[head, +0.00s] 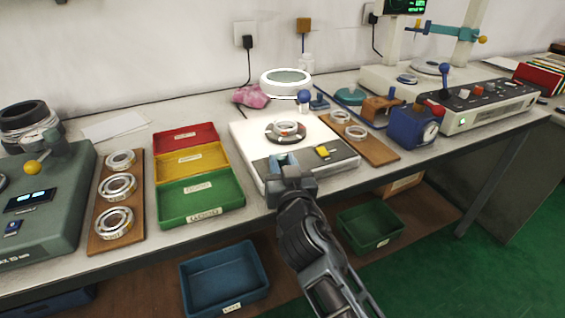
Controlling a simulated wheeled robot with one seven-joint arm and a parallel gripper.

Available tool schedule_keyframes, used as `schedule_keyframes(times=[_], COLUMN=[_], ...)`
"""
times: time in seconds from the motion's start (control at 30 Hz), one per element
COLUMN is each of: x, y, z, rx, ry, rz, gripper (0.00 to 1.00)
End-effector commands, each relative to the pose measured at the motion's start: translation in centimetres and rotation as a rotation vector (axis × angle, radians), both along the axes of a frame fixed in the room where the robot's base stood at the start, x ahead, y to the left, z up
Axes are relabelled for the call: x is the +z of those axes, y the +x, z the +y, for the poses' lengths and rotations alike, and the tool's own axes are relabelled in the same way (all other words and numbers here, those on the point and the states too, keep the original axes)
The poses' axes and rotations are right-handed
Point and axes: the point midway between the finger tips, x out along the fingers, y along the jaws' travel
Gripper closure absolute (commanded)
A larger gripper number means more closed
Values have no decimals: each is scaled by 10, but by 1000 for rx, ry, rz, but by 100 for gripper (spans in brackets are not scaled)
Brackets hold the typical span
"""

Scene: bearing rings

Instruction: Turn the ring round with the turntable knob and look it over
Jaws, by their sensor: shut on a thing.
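A metal bearing ring (286,129) lies flat on the round turntable (271,137) on top of a white inspection box (245,142). My gripper (284,163) reaches over the front left part of the box, in front of the ring and apart from it. It is shut on the turntable knob, which my fingers almost wholly hide. A yellow switch (322,151) sits on the box's grey front panel, right of my gripper. A round white-rimmed magnifier (286,75) stands behind the ring.
Red (185,138), yellow (190,161) and green (201,200) trays lie left of the box. Wooden boards with rings flank it, one far left (134,202) and one right (379,152). A blue device with a dial (408,128) stands further right. Blue (224,281) and green (370,228) bins sit below.

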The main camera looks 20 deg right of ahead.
Motion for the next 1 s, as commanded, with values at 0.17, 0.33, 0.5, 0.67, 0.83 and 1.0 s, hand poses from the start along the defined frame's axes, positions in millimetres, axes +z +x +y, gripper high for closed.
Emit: schedule_keyframes(times=[0.17, 0.33, 0.5, 0.67, 0.83, 1.0], x=[0, 0, 0, 0, 0, -1], y=[-1, -1, -1, 0, 0, -6], z=[-1, -1, -1, -1, -1, 0], rx=[34, 35, 35, 35, 34, 35], ry=[1, 1, 1, 1, 1, 1], rz=[0, -1, -1, -1, -1, -2], gripper=[100, 100, 61, 45, 44, 44])
